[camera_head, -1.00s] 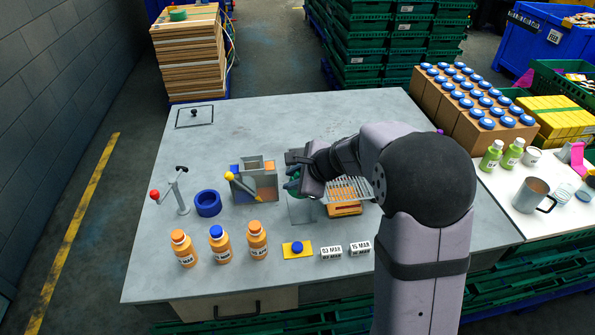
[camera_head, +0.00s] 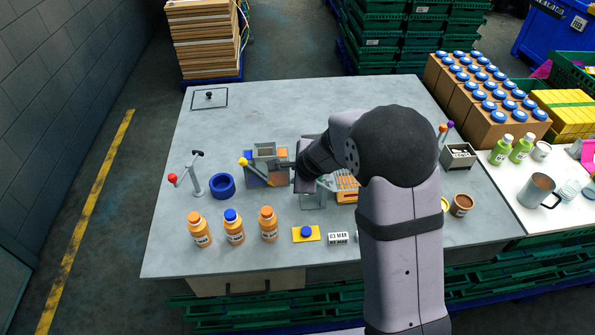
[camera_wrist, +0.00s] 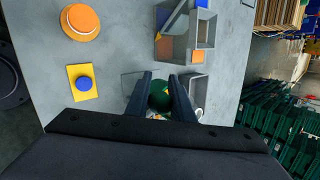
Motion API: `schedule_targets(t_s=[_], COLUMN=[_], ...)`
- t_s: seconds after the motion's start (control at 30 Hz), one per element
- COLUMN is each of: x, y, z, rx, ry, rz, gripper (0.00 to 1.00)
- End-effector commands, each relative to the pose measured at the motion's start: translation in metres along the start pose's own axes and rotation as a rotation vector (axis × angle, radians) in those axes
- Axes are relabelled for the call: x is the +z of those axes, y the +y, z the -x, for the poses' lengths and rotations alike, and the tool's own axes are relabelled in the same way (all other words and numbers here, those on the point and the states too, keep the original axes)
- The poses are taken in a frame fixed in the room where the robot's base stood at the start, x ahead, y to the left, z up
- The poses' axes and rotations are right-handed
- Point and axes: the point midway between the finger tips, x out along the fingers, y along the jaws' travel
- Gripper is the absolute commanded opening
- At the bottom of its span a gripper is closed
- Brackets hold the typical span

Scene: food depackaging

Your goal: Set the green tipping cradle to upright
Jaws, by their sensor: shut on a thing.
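A green rounded part (camera_wrist: 160,96), which I take to be the green tipping cradle, sits between the two dark fingers of my gripper (camera_wrist: 162,80) in the wrist view. The fingers are shut on it. Most of it is hidden by the fingers and the gripper body, so I cannot tell its tilt. In the head view my gripper (camera_head: 286,165) is above the middle of the table, just right of the grey box with blue and orange sides (camera_head: 265,152). The cradle is hidden there behind my gripper and wrist.
A blue ring (camera_head: 222,186) and a red-knobbed lever stand (camera_head: 196,180) are to the left. Orange bottles (camera_head: 235,228) and a yellow plate with a blue button (camera_head: 306,233) stand in front. An orange slotted block (camera_head: 347,188) is close right. The table's back left is mostly clear.

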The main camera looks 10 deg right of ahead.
Motion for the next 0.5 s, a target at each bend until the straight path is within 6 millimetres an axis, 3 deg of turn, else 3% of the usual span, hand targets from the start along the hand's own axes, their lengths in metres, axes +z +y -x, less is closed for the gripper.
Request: schedule_targets(t_s=[0.27,0.3,0.37,0.5], x=[0.0002,0.0002,0.0003,0.0001], y=[0.0015,0.0016,0.0018,0.0016], z=[-0.0009,-0.0009,-0.0010,-0.0008], rx=[0.002,0.003,0.003,0.003], ry=[0.000,0.000,0.000,0.000], rz=[0.003,0.003,0.003,0.002], gripper=[0.00,0.24,0.38,0.40])
